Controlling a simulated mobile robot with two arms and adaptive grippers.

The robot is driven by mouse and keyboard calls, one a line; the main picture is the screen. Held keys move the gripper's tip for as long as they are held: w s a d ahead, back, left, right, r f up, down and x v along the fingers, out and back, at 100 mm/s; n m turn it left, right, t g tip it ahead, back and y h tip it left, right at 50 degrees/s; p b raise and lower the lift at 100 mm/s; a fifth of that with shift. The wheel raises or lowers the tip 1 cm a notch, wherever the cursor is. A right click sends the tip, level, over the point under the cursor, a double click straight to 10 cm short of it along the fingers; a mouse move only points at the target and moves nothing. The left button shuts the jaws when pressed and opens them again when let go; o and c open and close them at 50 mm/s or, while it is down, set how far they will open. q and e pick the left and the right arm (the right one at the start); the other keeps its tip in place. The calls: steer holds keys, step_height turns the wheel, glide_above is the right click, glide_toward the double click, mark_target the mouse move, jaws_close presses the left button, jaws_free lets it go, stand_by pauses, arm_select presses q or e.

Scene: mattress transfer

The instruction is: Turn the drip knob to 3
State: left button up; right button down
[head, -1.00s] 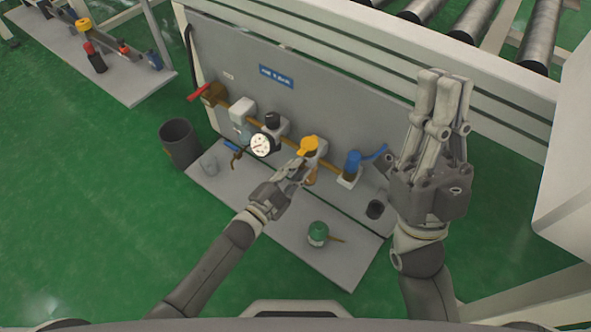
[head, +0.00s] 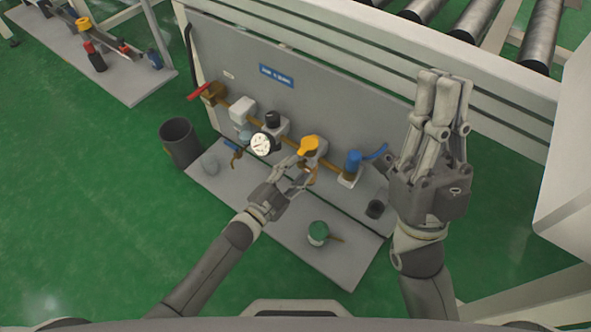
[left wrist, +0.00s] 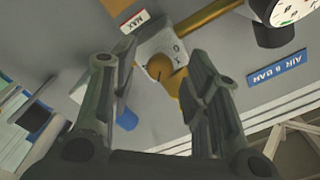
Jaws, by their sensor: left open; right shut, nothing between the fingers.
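The yellow-orange knob (head: 309,146) sits on a light block in the row of fittings on the grey panel. An orange round part with a dark line (left wrist: 160,67) shows on a pale block in the left wrist view. I cannot tell which number it is set to. My left gripper (head: 296,174) is open and empty, just below and in front of the yellow fitting. In the left wrist view its fingers (left wrist: 150,75) stand either side of the orange part, with a gap. My right gripper (head: 445,78) is shut and empty, raised at the right.
A white gauge (head: 261,144) and a red-handled valve (head: 200,91) are left of the yellow fitting. A blue-topped fitting (head: 353,161) is to its right. A green can (head: 318,233) stands on the grey base plate (head: 350,268). A dark bin (head: 180,142) stands at the left.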

arm_select(q)
steer(key=v, duration=1.1)
steer(key=shift+s+a, duration=0.15)
steer(key=shift+s, duration=0.05)
